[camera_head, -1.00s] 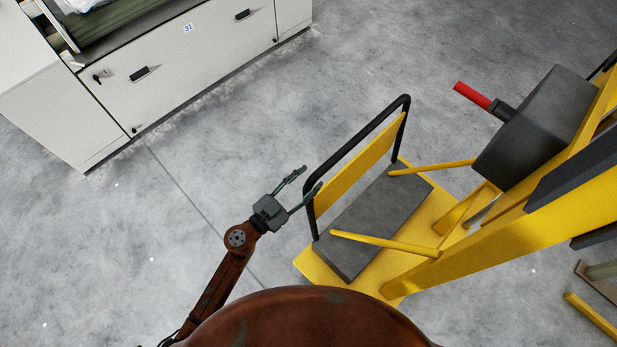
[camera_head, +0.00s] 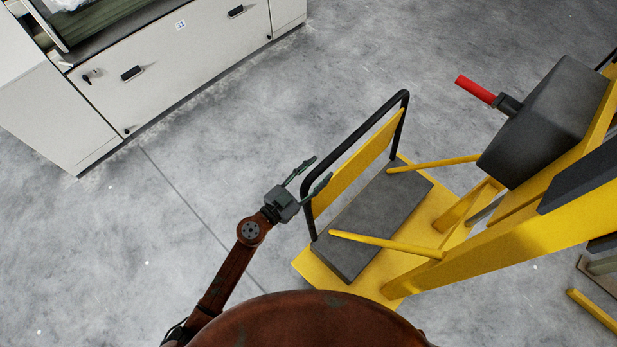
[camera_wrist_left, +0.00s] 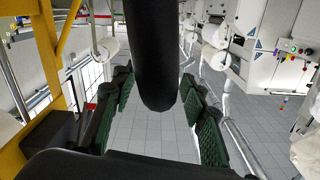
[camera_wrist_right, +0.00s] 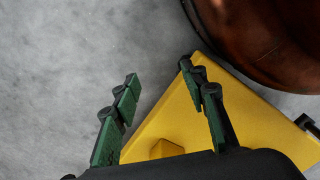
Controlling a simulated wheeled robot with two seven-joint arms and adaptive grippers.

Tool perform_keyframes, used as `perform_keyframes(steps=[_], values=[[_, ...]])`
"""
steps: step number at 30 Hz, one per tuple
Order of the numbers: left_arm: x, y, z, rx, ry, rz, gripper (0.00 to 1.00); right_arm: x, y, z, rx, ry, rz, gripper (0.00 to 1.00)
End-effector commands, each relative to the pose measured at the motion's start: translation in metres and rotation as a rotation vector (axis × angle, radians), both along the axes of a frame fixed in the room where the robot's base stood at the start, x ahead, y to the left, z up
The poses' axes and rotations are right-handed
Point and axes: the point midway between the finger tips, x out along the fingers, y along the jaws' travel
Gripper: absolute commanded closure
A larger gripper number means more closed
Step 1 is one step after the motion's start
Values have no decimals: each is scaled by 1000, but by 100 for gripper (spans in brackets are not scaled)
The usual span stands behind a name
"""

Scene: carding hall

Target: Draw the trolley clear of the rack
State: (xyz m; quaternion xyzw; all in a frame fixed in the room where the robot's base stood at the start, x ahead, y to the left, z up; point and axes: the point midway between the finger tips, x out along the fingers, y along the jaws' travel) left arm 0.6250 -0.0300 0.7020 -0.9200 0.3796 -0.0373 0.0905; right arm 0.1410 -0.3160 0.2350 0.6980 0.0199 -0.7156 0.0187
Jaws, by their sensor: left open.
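The trolley has a yellow deck (camera_head: 313,268) with a dark grey mat (camera_head: 368,225), a black tube handle (camera_head: 352,128) and a yellow panel (camera_head: 355,168) below it. The yellow rack (camera_head: 470,262) stands on the right, with two yellow bars reaching over the deck. My left gripper (camera_head: 322,169) is open at the left end of the handle. In the left wrist view, a thick black tube (camera_wrist_left: 158,60) comes down between the spread fingers, with gaps on both sides. My right gripper (camera_wrist_right: 163,82) is open and empty above a yellow surface (camera_wrist_right: 228,110); it is hidden in the head view.
A dark grey box with a red grip (camera_head: 475,90) sits on the rack. A white cabinet (camera_head: 150,90) stands at the upper left. The grey floor between cabinet and trolley is clear. Yellow and metal parts lie at the lower right edge.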

Motion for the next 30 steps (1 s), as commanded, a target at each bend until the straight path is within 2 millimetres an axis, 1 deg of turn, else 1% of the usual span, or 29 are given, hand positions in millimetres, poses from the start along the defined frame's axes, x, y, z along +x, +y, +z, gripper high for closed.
perform_keyframes(steps=[1, 6, 17, 30], values=[[6, -5, -2, 1, -1, 0, 60, 1, 1, 3, 2, 1, 0, 60], [16, -16, -1, 1, 1, 1, 60, 6, 4, 12, 5, 1, 0, 60], [19, -19, 0, 0, 0, 1, 60, 8, 5, 16, 6, -1, 0, 60], [19, -19, 0, 1, 1, 1, 89, 9, 5, 16, 6, -2, 0, 60]])
